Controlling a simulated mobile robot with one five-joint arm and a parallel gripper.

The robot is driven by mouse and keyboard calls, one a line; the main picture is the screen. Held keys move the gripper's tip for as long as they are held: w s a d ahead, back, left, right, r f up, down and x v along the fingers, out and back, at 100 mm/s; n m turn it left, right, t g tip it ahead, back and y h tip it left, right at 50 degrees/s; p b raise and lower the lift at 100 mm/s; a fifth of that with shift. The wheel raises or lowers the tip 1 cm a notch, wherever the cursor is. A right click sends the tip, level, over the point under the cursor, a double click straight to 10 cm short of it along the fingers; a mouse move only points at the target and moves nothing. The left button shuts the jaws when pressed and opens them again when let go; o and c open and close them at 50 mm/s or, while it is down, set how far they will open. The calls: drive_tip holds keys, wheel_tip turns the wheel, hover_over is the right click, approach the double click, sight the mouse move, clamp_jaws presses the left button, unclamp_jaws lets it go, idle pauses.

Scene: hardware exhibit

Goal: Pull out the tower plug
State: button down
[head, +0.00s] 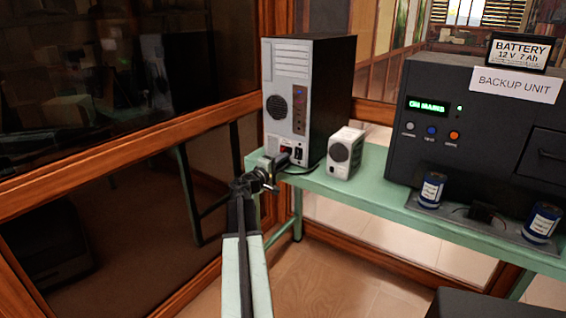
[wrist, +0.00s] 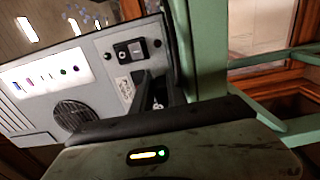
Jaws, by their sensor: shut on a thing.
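The computer tower (head: 286,97) stands on the left end of the green bench, its grey panel facing me. The dark tower plug (head: 283,159) is low on that panel. My gripper (head: 269,172) is at the plug and shut on it. In the wrist view the tower panel (wrist: 40,99) shows tilted, with a black switch (wrist: 130,50) above the socket area. A dark gripper finger (wrist: 148,93) reaches to the panel there and mostly hides the plug. I cannot tell how deep the plug sits.
A small beige speaker box (head: 345,152) stands right of the tower. The dark backup unit (head: 480,130) is farther right, its display reading "ON MAINS", with a battery (head: 519,51) on top. Blue cans (head: 431,189) stand before it. The green bench (head: 378,189) has its edge and legs near my arm.

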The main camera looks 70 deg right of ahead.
drive_tip(key=shift+a, duration=0.1)
drive_tip(key=v, duration=0.3)
drive_tip(key=c, duration=1.6)
unclamp_jaws()
drive_tip(key=v, duration=0.7)
drive_tip(key=shift+a, duration=0.25)
drive_tip(key=shift+w, duration=0.1)
